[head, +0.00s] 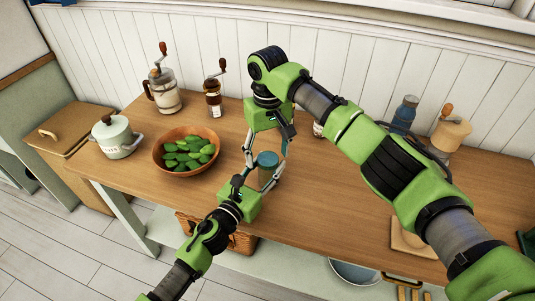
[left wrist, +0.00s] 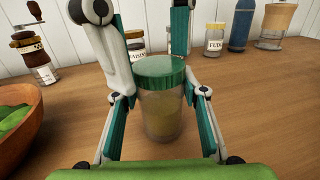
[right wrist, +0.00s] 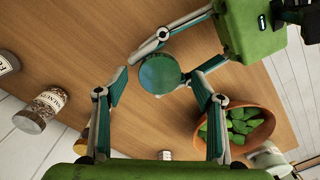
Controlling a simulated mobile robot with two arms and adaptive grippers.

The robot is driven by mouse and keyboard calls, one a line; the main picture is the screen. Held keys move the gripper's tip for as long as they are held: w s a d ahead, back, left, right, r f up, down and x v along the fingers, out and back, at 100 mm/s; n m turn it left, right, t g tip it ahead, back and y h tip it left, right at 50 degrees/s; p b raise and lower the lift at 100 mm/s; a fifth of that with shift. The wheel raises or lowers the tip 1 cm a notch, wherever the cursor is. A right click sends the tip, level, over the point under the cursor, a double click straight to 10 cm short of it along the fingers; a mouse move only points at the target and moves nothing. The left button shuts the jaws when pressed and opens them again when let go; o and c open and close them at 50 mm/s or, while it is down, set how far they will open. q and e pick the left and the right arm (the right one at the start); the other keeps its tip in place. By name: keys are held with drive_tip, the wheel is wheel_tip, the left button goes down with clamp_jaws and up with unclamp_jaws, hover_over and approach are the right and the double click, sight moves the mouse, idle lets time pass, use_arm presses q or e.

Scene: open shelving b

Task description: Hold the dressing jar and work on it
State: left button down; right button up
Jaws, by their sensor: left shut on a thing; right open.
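The dressing jar (head: 268,166) has a teal-green lid and a clear body with yellowish contents. It is upright over the wooden counter. In the left wrist view the jar (left wrist: 160,112) is between the fingers of my left gripper (left wrist: 160,100), which is shut on its body. My right gripper (head: 267,150) is open and reaches down from behind and above. In the right wrist view the jar's lid (right wrist: 159,74) lies between and just beyond my right fingertips, with a gap to each. Whether the jar's base touches the counter is hard to tell.
A wooden bowl of green leaves (head: 167,170) stands left of the jar. A lidded pot (head: 116,138), two grinders (head: 163,95) (head: 213,100) and a blue bottle (head: 404,113) stand around. Small labelled jars (left wrist: 137,54) (left wrist: 214,40) are behind. Counter right of the jar is partly clear.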

wheel_tip(320, 180, up, 11)
drive_tip(key=shift+r, duration=0.2)
use_arm(q)
drive_tip(key=c, duration=1.2)
unclamp_jaws()
drive_tip(key=v, duration=1.2)
drive_tip(key=shift+f, duration=0.1)
